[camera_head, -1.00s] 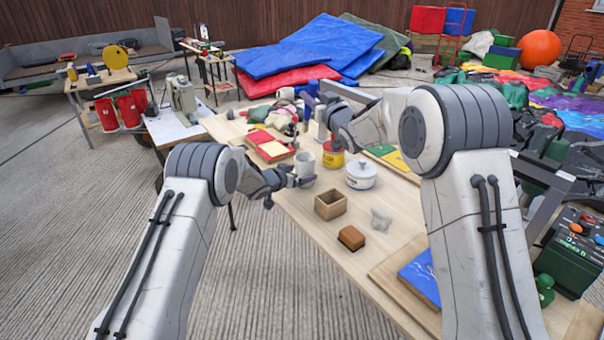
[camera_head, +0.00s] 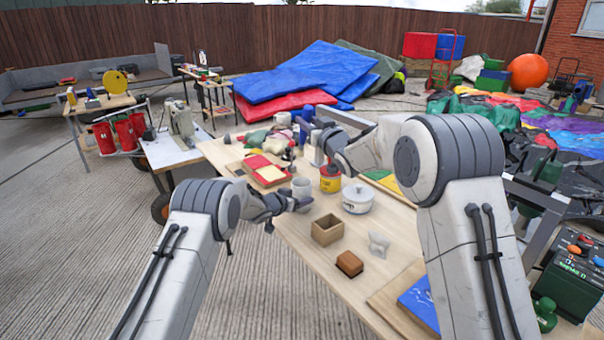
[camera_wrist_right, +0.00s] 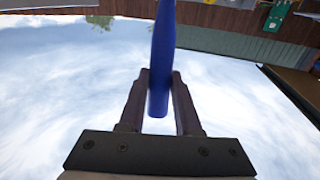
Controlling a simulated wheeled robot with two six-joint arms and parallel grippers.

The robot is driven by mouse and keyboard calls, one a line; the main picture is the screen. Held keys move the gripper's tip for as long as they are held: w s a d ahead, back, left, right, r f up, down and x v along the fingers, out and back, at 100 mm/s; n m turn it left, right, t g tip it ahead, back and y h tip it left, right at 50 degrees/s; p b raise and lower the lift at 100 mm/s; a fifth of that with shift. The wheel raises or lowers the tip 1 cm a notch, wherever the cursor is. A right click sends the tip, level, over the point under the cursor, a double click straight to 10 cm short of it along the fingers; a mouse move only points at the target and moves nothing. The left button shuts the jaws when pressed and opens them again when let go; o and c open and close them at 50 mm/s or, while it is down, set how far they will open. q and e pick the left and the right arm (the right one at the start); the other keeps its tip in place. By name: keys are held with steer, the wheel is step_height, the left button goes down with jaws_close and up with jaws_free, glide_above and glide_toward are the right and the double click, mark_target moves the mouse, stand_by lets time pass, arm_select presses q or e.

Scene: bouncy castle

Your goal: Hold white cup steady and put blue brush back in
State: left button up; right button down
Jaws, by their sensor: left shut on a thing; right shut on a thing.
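The white cup (camera_head: 302,187) stands upright on the wooden table, left of the yellow-and-red tin. My left gripper (camera_head: 293,203) is at the cup's near side, shut on it; its fingertips are small and partly hidden in the head view. My right gripper (camera_wrist_right: 160,78) is shut on the blue brush (camera_wrist_right: 160,50), whose smooth blue handle runs between the two fingers in the right wrist view. The brush's far end is cut off by the top of that view. In the head view my right gripper (camera_head: 318,145) is above the table behind the cup; the brush is not clear there.
A yellow-and-red tin (camera_head: 330,179) and a lidded white pot (camera_head: 357,199) stand right of the cup. Nearer are an open wooden box (camera_head: 327,230), a brown block (camera_head: 349,264) and a pale grey piece (camera_head: 378,245). A red-and-cream book (camera_head: 265,171) lies behind left.

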mark_target(304, 140)
steer(key=w+a+r+n+g+y, duration=0.2)
steer(key=a+n+g+y, duration=0.2)
steer(key=g, duration=0.1)
steer(key=d+f+g, duration=0.1)
steer(key=f, duration=0.1)
steer(key=w+d+f+n, duration=0.1)
steer(key=d+f+g, duration=0.1)
steer(key=f, duration=0.1)
steer(key=shift+w+f+g, duration=0.3)
steer(key=shift+w+f, duration=0.05)
steer(key=shift+w, duration=0.05)
steer(key=shift+f, duration=1.8)
steer(key=shift+f, duration=0.75)
steer(key=shift+f, duration=0.6)
steer(key=shift+f, duration=0.1)
steer(key=shift+f, duration=0.65)
